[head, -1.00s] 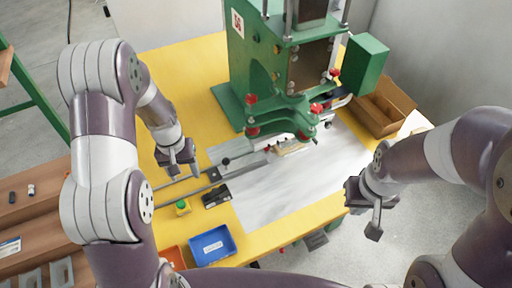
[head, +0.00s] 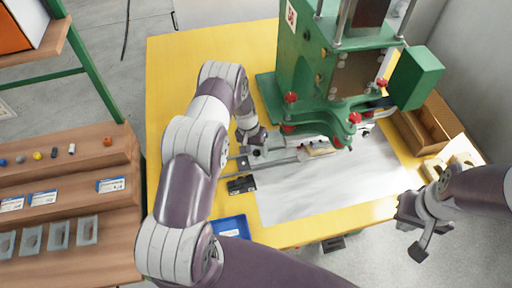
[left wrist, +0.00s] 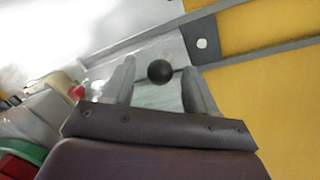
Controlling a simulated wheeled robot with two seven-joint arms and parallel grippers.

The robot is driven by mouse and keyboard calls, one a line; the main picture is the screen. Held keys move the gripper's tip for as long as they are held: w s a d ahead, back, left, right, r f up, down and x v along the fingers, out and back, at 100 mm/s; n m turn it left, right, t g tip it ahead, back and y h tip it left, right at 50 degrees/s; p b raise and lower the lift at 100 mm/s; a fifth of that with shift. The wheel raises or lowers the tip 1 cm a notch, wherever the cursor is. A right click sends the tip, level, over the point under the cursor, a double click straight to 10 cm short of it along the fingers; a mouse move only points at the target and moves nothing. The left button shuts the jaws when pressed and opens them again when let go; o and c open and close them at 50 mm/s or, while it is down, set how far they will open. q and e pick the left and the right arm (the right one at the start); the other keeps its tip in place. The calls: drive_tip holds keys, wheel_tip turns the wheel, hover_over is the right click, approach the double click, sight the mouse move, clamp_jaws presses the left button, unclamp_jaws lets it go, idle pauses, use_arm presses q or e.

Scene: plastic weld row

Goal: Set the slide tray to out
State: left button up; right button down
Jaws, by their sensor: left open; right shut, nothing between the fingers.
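The slide tray (head: 283,157) is a grey plate on two rails, in front of the green press in the head view. Its black ball knob (left wrist: 160,71) shows in the left wrist view between the two fingers, with gaps on both sides. My left gripper (head: 258,148) is open at the tray's left end, and in the head view it hides most of the knob. The left wrist view shows its open fingers (left wrist: 158,76). My right gripper (head: 424,222) is shut and empty, off the table's right front edge.
The green press (head: 320,75) with red knobs stands over the tray's right end. A cardboard box (head: 428,125) is at right. The pale mat (head: 320,190) is clear.

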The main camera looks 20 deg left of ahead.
use_arm(q)
drive_tip(key=shift+f, duration=0.15)
drive_tip(key=shift+w+f, duration=0.1)
clamp_jaws()
drive_tip(key=s+a+b, duration=0.2)
drive_tip(key=s+a, duration=0.4)
drive_tip(key=a, duration=0.2)
drive_tip(key=s+a+b, duration=0.2)
drive_tip(key=s+a, duration=0.4)
drive_tip(key=a, duration=0.2)
drive_tip(key=s+a+b, duration=0.2)
drive_tip(key=s+a, duration=0.4)
drive_tip(key=a, duration=0.2)
drive_tip(key=shift+a, duration=0.1)
